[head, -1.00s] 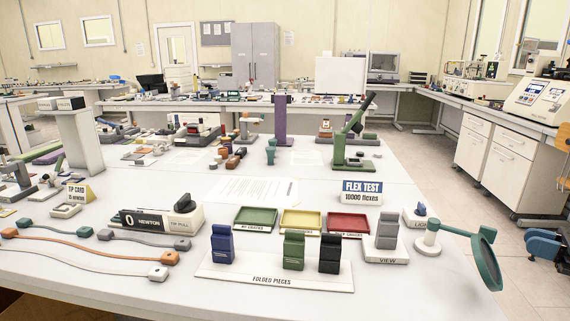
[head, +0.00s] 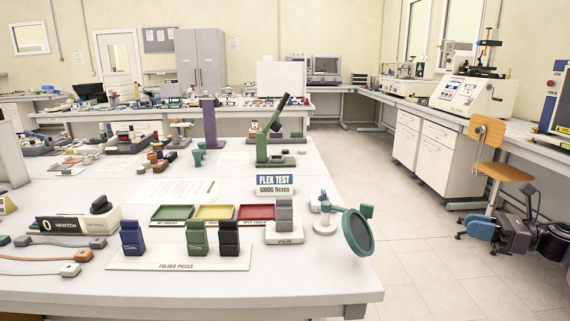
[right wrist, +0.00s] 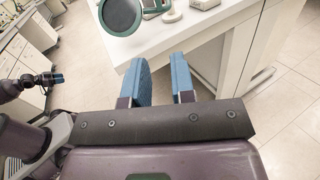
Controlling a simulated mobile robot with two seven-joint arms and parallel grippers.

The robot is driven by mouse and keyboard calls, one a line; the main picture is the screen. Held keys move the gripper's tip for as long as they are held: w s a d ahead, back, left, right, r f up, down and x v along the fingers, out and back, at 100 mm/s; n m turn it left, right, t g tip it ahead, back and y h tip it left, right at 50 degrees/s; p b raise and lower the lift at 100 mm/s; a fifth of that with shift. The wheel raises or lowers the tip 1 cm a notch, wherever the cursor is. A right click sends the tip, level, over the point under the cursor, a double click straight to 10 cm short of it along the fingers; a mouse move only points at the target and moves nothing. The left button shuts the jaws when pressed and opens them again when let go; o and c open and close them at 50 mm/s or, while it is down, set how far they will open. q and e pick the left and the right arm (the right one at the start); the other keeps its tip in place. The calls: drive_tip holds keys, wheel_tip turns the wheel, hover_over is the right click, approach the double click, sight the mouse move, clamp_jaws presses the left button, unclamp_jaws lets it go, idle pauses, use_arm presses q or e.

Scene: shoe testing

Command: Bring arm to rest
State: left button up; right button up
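My right gripper (head: 474,228) is low at the right of the head view, beside the table's right end and over the floor. In the right wrist view my right gripper (right wrist: 161,96) shows two blue fingers apart with nothing between them. Its fingers point towards the table edge, where the round green-rimmed magnifier (right wrist: 119,15) stands.
The white table (head: 230,285) bears a folded-pieces board (head: 120,262), coloured trays (head: 213,212), a view stand (head: 284,237) and the magnifier (head: 357,232) overhanging its right edge. A wooden chair (head: 488,150) stands behind my right gripper. Floor (head: 420,265) between is clear.

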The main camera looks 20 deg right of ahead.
drive_tip(key=w+a+f+m+t+h, duration=0.1)
drive_tip(key=w+m+t+h, duration=0.2)
drive_tip(key=m, duration=0.6)
drive_tip(key=w+f+m+t+h, duration=0.2)
drive_tip(key=m+t+h, duration=0.2)
drive_tip(key=m, duration=0.5)
drive_tip(key=s+a+f+m+g+h+p, duration=0.1)
drive_tip(key=s+a+f+m+g+h, duration=0.1)
drive_tip(key=s+a+f+m+h, duration=0.5)
drive_tip(key=s+a+f+m+g+p, duration=0.1)
drive_tip(key=s+a+f+m, duration=0.3)
drive_tip(key=f+m, duration=0.6)
use_arm(q)
drive_tip(key=shift+t, duration=0.3)
drive_tip(key=r+p, duration=0.1)
drive_tip(key=r, duration=0.1)
drive_tip(key=a+r+p, duration=0.1)
drive_tip(key=r+p, duration=0.1)
drive_tip(key=shift+w, duration=0.15)
use_arm(e)
drive_tip(key=s+a+f+m+g, duration=0.2)
drive_tip(key=s+a+f+m, duration=0.2)
drive_tip(key=s+a, duration=0.5)
drive_tip(key=s+a+f+m+g, duration=0.2)
drive_tip(key=s+a+f+m, duration=0.2)
drive_tip(key=s+a, duration=0.5)
drive_tip(key=shift+s+m+g, duration=0.4)
drive_tip(key=shift+s+m, duration=0.1)
drive_tip(key=shift+s, duration=0.15)
